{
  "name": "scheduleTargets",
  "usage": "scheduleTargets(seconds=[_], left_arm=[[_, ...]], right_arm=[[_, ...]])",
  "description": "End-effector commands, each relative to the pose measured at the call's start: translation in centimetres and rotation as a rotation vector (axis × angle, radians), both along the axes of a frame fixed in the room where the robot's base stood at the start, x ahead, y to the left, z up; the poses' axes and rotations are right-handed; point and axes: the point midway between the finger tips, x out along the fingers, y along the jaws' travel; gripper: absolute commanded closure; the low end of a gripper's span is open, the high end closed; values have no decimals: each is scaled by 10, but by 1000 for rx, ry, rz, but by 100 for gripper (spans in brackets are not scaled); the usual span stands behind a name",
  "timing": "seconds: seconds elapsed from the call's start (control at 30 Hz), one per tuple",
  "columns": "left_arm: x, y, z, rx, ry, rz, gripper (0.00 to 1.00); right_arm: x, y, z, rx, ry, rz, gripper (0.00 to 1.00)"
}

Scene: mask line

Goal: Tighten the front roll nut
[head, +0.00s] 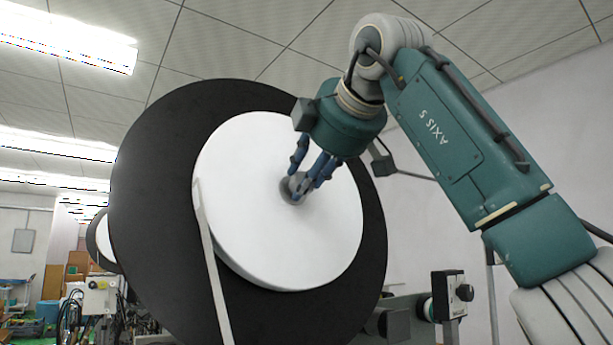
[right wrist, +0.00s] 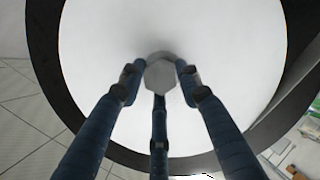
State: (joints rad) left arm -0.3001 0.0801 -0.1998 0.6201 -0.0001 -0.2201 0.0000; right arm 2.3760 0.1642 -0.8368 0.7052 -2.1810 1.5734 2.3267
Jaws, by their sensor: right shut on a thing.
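The front roll (head: 250,235) is a large white disc in front of a wide black disc (head: 150,190). A small grey nut (head: 289,190) sits at the roll's centre, and its hexagonal end shows in the right wrist view (right wrist: 160,76). My right gripper (head: 303,188) has blue fingers and reaches down to the nut from the upper right. In the right wrist view its fingers (right wrist: 159,84) stand around the nut, shut on it. The fingers hide part of the nut in the head view. My left gripper is not in view.
A pale strap (head: 212,265) runs down from the roll's left side. A small control box (head: 452,296) stands at the lower right. Another roll (head: 103,238) shows behind at the left. Boxes and equipment (head: 60,290) are at the far left.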

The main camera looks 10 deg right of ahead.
Motion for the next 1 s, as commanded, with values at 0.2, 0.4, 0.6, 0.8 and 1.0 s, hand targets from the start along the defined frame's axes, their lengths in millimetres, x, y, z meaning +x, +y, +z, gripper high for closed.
scheduleTargets(seconds=[0.2, 0.4, 0.6, 0.8, 1.0], left_arm=[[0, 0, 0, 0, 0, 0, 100], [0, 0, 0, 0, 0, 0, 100], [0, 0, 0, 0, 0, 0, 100], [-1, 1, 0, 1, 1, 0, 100], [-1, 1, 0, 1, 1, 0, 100]], right_arm=[[1, 1, -5, 7, 17, -1, 93], [1, 1, -5, 7, 17, -1, 93], [1, 1, -4, 7, 14, -1, 49], [0, 0, -2, 6, 10, -2, 49], [-17, -3, 6, 6, 4, -2, 49]])
